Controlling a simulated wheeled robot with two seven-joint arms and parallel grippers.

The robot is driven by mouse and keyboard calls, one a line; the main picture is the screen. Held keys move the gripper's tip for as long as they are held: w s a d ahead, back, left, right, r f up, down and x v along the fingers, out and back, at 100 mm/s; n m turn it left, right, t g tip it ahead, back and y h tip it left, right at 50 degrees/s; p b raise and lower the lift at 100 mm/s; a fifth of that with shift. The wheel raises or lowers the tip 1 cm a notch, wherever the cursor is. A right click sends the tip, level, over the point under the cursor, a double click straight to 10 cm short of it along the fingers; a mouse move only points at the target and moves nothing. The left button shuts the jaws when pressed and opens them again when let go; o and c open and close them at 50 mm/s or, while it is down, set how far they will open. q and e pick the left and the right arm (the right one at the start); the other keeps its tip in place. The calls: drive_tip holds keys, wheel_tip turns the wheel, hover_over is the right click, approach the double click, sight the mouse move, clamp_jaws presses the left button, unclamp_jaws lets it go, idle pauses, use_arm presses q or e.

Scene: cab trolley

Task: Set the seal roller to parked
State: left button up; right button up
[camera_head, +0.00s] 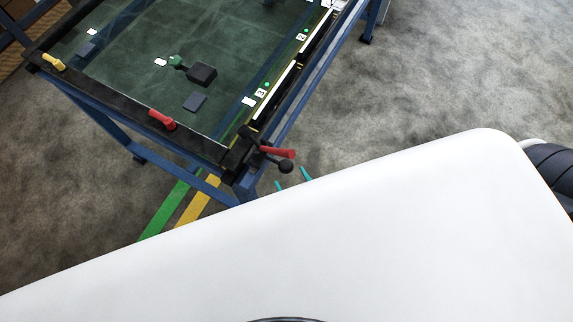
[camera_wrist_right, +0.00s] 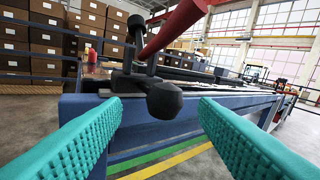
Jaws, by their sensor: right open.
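A blue-framed trolley (camera_head: 215,186) with a dark glass-like top stands ahead. At its near right corner is a black lever with a round knob (camera_head: 285,167) and a red handle (camera_head: 278,152). In the right wrist view the black knob (camera_wrist_right: 165,99) and red handle (camera_wrist_right: 178,27) show close up. I cannot tell which fitting is the seal roller. My right gripper (camera_head: 292,179) shows only its teal fingertips past my white body. It is open and empty; in the right wrist view its fingers (camera_wrist_right: 161,112) flank the knob, apparently without contact. My left gripper is out of view.
A second red handle (camera_head: 162,120) and a yellow handle (camera_head: 53,62) sit on the near rail. A black block (camera_head: 202,74) with a green knob lies on the top. Stacked cardboard boxes (camera_wrist_right: 30,45) stand behind. Floor right of the trolley is clear.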

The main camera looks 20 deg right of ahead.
drive_tip(key=s+b, duration=0.1)
drive_tip(key=s, duration=0.6)
drive_tip(key=shift+s+d, duration=0.15)
drive_tip(key=shift+d, duration=0.25)
drive_tip(key=s+d+f+g, duration=0.15)
drive_tip(key=f+g, duration=0.25)
drive_tip(key=f, duration=0.9)
drive_tip(key=s+f+g, duration=0.2)
drive_tip(key=f+g, duration=0.3)
drive_tip(key=f, duration=0.7)
drive_tip(key=s+d+f+g+h, duration=0.1)
drive_tip(key=s+d+f+g, duration=0.3)
drive_tip(key=f, duration=0.3)
drive_tip(key=s+d+f+m+g+h, duration=0.1)
drive_tip(key=s+d+f+g, duration=0.2)
drive_tip(key=s+d+f, duration=0.3)
drive_tip(key=shift+f+g, duration=0.4)
